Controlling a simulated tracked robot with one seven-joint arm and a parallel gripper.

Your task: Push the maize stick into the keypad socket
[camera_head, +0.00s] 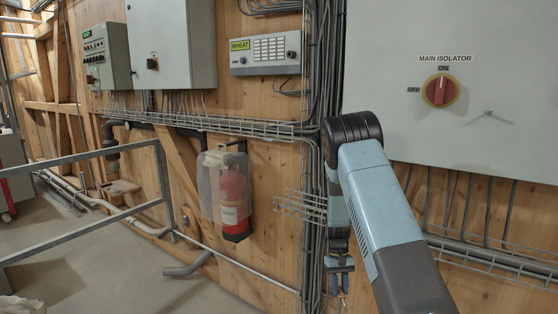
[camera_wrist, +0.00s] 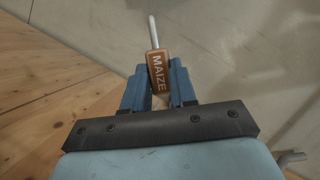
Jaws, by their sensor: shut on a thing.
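The maize stick (camera_wrist: 159,76) is orange-brown with MAIZE in white letters and a pale thin shaft pointing up and away in the wrist view. My gripper (camera_wrist: 159,68) is shut on its labelled body. In the head view my gripper (camera_head: 341,290) hangs pointing down, low in front of the wooden wall; the stick is too small to make out there. The keypad (camera_head: 277,50) is a light grey wall box with rows of buttons and a yellow-green WHEAT label. It is well above and to the left of my gripper. Its socket cannot be made out.
A wire cable tray (camera_head: 230,126) runs along the wall below the keypad. A covered fire extinguisher (camera_head: 233,196) hangs left of my gripper. A large cabinet with a red isolator switch (camera_head: 441,90) is at right. A metal railing (camera_head: 95,155) stands at left.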

